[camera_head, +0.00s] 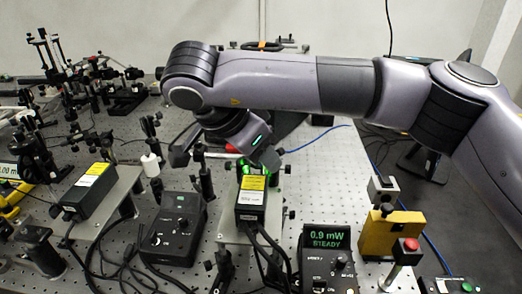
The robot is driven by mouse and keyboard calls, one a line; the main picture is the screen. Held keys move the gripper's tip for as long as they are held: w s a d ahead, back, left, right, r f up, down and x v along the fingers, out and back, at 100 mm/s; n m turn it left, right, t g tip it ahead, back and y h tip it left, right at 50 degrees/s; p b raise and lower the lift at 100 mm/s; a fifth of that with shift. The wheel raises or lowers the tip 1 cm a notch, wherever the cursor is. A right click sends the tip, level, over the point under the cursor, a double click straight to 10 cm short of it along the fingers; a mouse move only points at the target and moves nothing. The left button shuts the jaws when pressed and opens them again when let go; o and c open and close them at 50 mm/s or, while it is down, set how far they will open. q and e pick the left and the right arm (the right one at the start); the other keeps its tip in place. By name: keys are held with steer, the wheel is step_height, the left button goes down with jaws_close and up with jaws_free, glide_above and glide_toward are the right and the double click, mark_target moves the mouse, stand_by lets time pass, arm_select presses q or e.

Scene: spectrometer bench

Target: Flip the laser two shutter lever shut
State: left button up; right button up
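A black laser box with a yellow and white label (251,196) stands in the middle of the bench, with green light glowing at its far end. Another black laser box (90,191) sits on a plate to the left. I cannot read which is laser two. My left gripper is out of view.
A controller with a knob (175,230) and a meter reading 0.9 mW STEADY (328,240) flank the middle box. A yellow block (391,234) and a red button (410,244) stand at right. Optics posts (95,85) crowd the left; cables run in front.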

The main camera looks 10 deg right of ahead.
steer(key=shift+r, duration=0.15)
steer(key=v, duration=0.7)
stand_by(0.3)
steer(key=shift+a, duration=0.15)
